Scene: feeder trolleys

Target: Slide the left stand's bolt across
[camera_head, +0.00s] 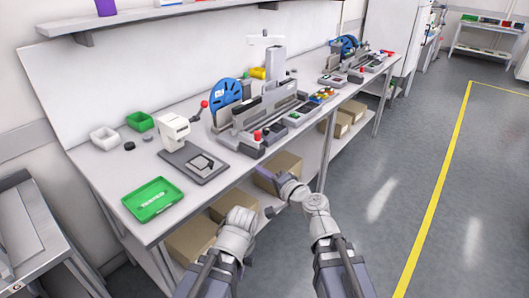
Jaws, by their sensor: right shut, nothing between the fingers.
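The left stand (240,133) is a grey fixture on the bench, with a blue reel (226,92) at its back and long dark rails. A lever with a red ball (204,104) stands at its left. A small red knob (257,135) shows at its front left end. I cannot tell which part is the bolt. My right gripper (266,178) is shut and empty, in front of the bench edge, below and apart from the stand. My left arm comes in at the bottom, and its gripper fingers do not show.
A second similar stand with a blue reel (345,46) is farther back. A green tray (152,199), a grey plate and a white device (173,128) are on the bench (101,170) at left. Cardboard boxes (190,240) fill the lower shelf. Open floor (400,170) lies right.

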